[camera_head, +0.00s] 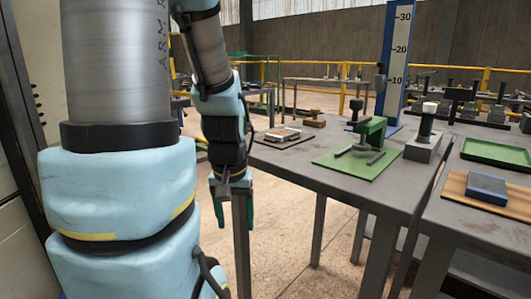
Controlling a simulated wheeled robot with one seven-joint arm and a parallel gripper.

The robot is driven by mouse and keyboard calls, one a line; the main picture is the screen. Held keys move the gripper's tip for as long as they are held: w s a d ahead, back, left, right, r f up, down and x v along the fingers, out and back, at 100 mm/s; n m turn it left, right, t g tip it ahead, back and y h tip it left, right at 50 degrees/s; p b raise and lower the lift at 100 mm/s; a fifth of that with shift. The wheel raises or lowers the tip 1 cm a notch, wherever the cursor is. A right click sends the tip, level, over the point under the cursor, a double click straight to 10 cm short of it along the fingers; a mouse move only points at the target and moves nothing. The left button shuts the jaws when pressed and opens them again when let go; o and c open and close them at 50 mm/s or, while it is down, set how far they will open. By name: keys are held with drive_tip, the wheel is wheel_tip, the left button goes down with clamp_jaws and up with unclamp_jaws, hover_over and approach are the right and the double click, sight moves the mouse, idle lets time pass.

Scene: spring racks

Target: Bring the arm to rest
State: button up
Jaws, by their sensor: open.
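My arm fills the left of the view, with light blue covers and grey links. My gripper (232,205) hangs at its end, pointing down, with dark green fingers apart and nothing seen between them. It is beside the left end of the near grey table (300,172), in front of a table leg. The gripper appears clear of the things on the table.
On the table are a green mat with a green clamp-like fixture (373,133), a grey block with a dark post (424,138) and small flat blocks (282,134). At right, a blue block (487,188) lies on a wooden board near a green tray (497,152). A blue scale post (396,60) stands behind.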

wheel_tip(320, 180, up, 20)
drive_tip(key=p, duration=2)
drive_tip(key=shift+f, duration=0.2)
drive_tip(key=shift+f, duration=0.1)
